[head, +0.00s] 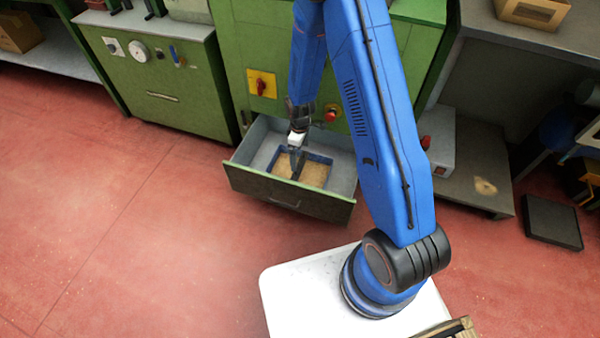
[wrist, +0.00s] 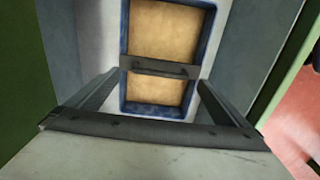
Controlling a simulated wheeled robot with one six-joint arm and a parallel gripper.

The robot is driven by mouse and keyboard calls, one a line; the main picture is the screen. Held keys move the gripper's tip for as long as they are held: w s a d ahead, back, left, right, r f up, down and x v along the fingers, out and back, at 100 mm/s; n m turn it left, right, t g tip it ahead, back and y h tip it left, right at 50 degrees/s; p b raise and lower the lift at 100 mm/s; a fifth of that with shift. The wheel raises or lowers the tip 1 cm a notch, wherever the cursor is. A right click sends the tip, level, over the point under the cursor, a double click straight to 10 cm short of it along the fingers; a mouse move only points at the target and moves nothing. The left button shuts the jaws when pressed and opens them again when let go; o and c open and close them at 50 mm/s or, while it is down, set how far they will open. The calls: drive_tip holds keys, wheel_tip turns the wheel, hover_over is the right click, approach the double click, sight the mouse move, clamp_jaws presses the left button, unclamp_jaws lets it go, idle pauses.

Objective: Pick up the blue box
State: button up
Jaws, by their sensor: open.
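The blue box (head: 319,158) sits inside an open drawer (head: 343,182). It is rectangular, with a blue rim and a tan, cork-like inside. My gripper (head: 297,173) is open and points down over the box's left part, hiding some of it. In the wrist view the blue box (wrist: 208,40) lies beyond the fingers of my gripper (wrist: 160,80). A dark bar crosses the box there; I cannot tell whether it belongs to the box or to my gripper. I see nothing held, and contact with the box cannot be told.
The drawer's grey walls stand close around the box. The drawer comes out of a green cabinet (head: 225,85) with a yellow-and-red switch (head: 262,84). A grey shelf (head: 470,165) is to the right, with a black slab (head: 552,222) on the floor. Red floor (head: 130,230) lies open at left.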

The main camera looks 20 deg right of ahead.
sight(300, 159)
drive_tip(key=shift+f, duration=2.5)
drive_tip(key=c, duration=1.5)
drive_tip(key=shift+r, duration=0.15)
